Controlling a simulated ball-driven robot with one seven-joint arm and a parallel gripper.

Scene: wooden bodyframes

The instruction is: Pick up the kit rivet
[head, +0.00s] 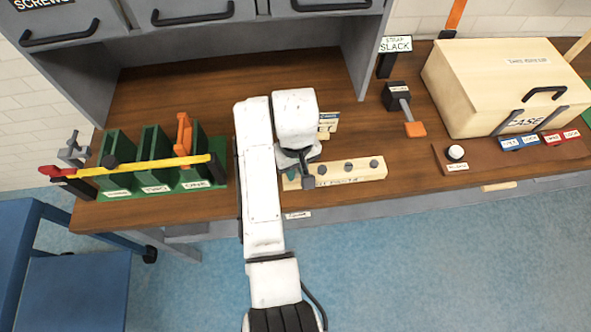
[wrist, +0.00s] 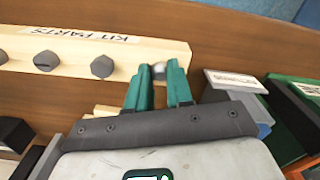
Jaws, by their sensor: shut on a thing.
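A pale wooden strip labelled "KIT PARTS" (head: 376,170) lies near the bench's front edge, and it also fills the upper left of the wrist view (wrist: 70,62). Several dark grey round-headed parts stand along it (head: 348,167). In the wrist view, my gripper (wrist: 158,76) has its teal fingers shut on a small silvery rounded rivet (wrist: 157,69) at the strip's end. The fingers hide most of that rivet, and I cannot tell whether it is clear of the strip. In the head view my wrist covers most of the gripper.
Green slotted holders (head: 150,160) with a yellow bar (head: 150,165) across them stand left of my arm. A wooden case (head: 500,85) sits at the right, with blue and red latch blocks (head: 540,139).

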